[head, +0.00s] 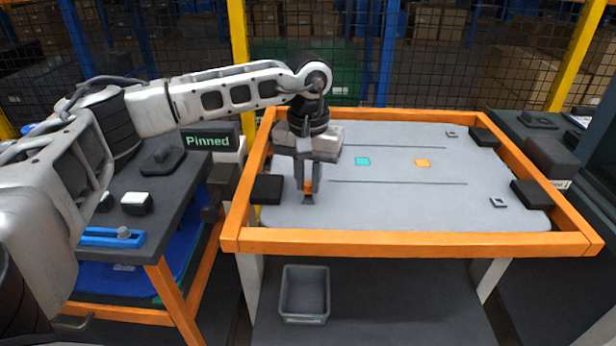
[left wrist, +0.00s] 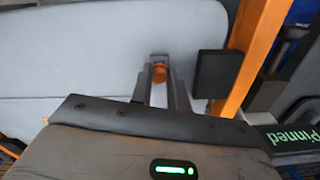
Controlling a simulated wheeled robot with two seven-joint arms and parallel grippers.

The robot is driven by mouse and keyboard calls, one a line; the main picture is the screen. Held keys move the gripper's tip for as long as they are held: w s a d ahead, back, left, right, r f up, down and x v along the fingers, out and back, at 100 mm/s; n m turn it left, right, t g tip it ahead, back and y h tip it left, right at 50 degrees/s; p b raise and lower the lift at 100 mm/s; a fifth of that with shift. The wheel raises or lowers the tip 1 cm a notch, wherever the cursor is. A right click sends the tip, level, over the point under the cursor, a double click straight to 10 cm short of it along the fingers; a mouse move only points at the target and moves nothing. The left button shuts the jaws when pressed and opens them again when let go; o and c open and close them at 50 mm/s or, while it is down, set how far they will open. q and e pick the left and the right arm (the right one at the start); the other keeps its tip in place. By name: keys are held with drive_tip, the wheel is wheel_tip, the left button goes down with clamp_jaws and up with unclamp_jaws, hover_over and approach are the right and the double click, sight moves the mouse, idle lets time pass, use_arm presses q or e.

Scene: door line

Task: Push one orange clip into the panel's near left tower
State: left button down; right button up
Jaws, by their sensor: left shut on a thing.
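My left gripper (head: 308,188) points down over the left part of the light grey panel (head: 400,205). It is shut on an orange clip (head: 308,186), a small piece between the fingers; the clip also shows in the left wrist view (left wrist: 159,73). A small grey piece shows right at the clip and fingertips, probably the near left tower, but the fingers mostly hide it. I cannot tell whether the clip is seated in it. My right gripper is out of view.
An orange frame (head: 400,243) surrounds the panel, with dark blocks at its sides, one (head: 267,189) just left of my gripper. A grey bin (head: 304,293) stands below. A "Pinned" sign (head: 208,141) is at left.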

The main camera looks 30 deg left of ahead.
use_arm(q)
drive_tip(key=shift+f+b, duration=0.65)
drive_tip(key=shift+f, duration=0.3)
idle(0.5)
drive_tip(key=c, duration=1.3)
unclamp_jaws()
wheel_tip(320, 180, up, 16)
drive_tip(key=shift+r, duration=0.1)
